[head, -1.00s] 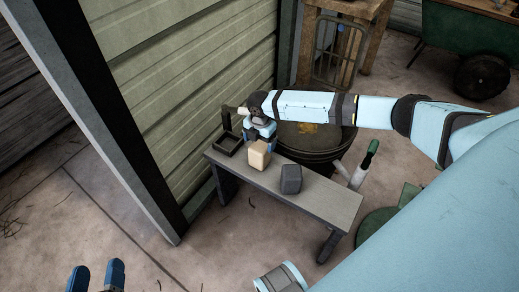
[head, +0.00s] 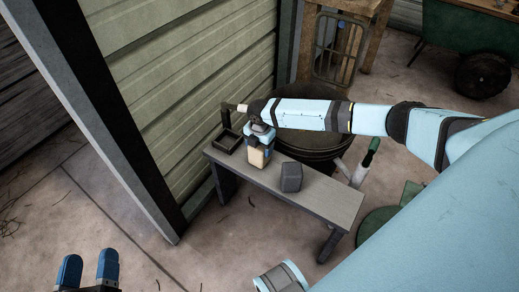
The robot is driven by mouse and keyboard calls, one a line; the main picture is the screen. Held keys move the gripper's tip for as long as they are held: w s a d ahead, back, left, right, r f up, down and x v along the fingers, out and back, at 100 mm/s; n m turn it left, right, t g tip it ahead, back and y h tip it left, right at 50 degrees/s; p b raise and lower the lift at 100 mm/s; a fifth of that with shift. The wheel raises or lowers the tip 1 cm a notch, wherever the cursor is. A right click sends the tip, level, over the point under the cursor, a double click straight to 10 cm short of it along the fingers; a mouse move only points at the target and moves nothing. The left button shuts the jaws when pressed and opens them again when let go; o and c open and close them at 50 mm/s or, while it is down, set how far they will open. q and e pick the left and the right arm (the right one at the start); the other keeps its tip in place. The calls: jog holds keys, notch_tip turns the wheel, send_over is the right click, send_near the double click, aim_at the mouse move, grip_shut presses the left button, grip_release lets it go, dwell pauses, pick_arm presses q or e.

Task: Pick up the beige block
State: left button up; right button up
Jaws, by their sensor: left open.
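The beige block (head: 257,159) stands on the grey bench, toward its left end. My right gripper (head: 261,143) is above the block, pointing down, with its blue fingers at the block's upper part. They hide the top of the block, and I cannot tell whether they are closed on it. My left gripper (head: 88,271) is at the bottom left, open and empty, well away from the bench.
A dark grey block (head: 291,177) stands on the bench (head: 325,196) to the right of the beige one. A black open tray (head: 227,142) is at the bench's left end. A corrugated wall (head: 185,90) runs close behind. A round dark drum (head: 315,145) stands behind the bench.

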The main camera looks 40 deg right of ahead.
jog(key=shift+c, duration=0.2)
jog(key=shift+r, duration=0.15)
jog(key=shift+r+p, duration=0.85)
jog(key=shift+p, duration=0.25)
jog(key=shift+r, duration=0.15)
jog(key=shift+r+p, duration=2.45)
jog(key=shift+p, duration=0.3)
